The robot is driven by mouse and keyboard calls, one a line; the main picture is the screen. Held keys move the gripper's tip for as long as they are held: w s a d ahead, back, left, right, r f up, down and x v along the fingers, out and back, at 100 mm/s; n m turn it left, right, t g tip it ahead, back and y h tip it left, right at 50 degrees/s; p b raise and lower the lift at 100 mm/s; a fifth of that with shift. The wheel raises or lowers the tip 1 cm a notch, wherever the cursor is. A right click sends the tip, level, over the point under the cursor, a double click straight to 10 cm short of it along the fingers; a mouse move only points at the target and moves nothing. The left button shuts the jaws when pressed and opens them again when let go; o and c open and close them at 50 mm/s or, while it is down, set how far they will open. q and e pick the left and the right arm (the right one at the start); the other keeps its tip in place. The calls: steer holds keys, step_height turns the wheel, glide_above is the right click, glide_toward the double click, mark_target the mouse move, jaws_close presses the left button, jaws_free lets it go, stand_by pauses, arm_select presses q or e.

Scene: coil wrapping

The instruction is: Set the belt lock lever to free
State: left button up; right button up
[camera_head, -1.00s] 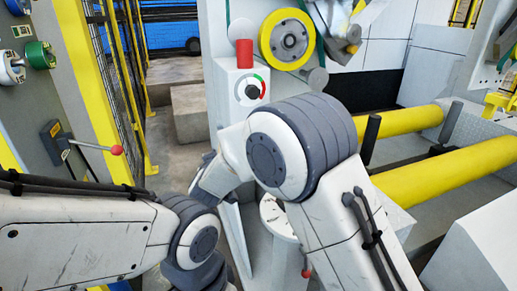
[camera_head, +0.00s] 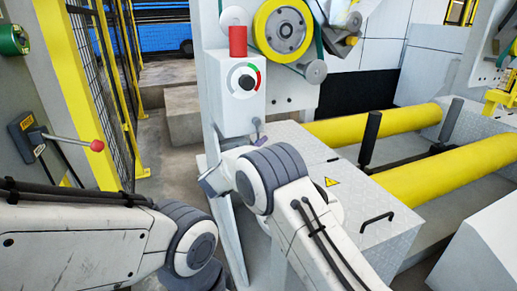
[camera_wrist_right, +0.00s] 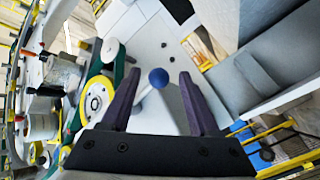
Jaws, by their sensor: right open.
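A lever with a blue ball knob (camera_wrist_right: 158,78) and a pale stem shows in the right wrist view. My right gripper (camera_wrist_right: 159,75) is open, with its two dark purple fingers on either side of the knob in that picture. I cannot tell how far the knob is from the fingers, and no grip on it shows. In the head view my right forearm and wrist hide most of the right hand, below the white dial box. My left arm comes in from the left, and its gripper is out of view. The lever's marked position is not readable.
A red-ball lever (camera_head: 97,145) stands on the left panel. A white dial box (camera_head: 239,95) carries a red lamp (camera_head: 237,41), beside a yellow pulley (camera_head: 283,30). Yellow rollers (camera_head: 430,172) and a metal cover with a black handle (camera_head: 376,219) lie to the right.

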steer(key=shift+w+d, duration=0.45)
steer(key=shift+w, duration=0.15)
jaws_close()
stand_by(1.1)
